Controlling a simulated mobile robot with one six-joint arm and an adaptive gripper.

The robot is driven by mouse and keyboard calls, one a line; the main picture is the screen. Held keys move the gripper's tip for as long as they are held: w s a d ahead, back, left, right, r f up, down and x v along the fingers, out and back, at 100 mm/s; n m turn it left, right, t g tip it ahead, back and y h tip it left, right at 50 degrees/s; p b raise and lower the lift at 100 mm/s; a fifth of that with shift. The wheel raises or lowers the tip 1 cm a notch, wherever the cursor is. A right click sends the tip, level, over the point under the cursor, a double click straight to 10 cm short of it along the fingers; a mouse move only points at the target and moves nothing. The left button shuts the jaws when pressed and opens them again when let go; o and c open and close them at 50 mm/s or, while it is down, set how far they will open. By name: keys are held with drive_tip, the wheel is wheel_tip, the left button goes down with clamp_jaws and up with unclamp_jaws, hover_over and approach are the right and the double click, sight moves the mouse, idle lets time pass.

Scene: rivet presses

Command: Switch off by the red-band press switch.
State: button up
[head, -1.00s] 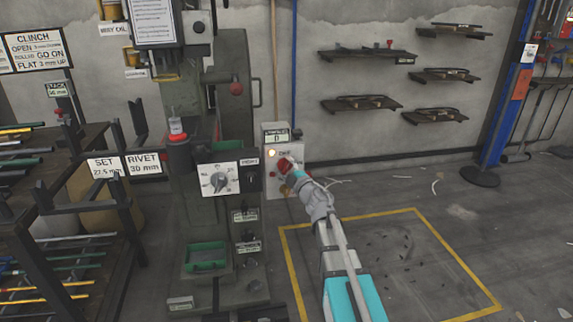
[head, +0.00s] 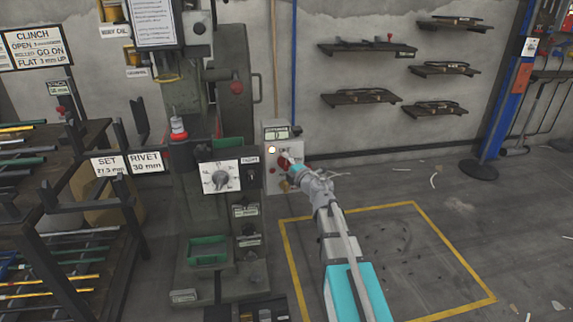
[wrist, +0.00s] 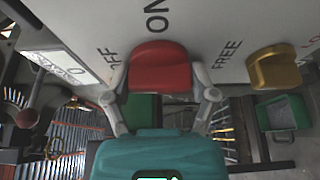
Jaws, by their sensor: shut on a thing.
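The switch box (head: 268,181) is a pale panel beside the green press, with a lit lamp (head: 271,150) and a small counter display above. Its red switch handle (head: 283,162) is at the tip of my arm. In the wrist view the red handle (wrist: 160,77) sits between the two fingers of my gripper (wrist: 161,68), which is shut on it. The word ON is just above the handle, OFF to its left and FREE to its right. The fingers and handle hide the pivot, so its exact setting cannot be told. A red ring (head: 179,136) shows on the press.
A brass knob (wrist: 273,68) is on the same panel, right of the red handle. The press (head: 237,110) stands close left of the box, with a dial plate (head: 220,178) in front. A rod rack (head: 60,230) is farther left.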

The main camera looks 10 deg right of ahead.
drive_tip(key=o, duration=1)
drive_tip(key=shift+o, duration=0.2)
drive_tip(key=shift+s, duration=0.1)
drive_tip(key=v, duration=1.1)
drive_tip(key=shift+s, duration=0.4)
drive_tip(key=shift+d, duration=0.2)
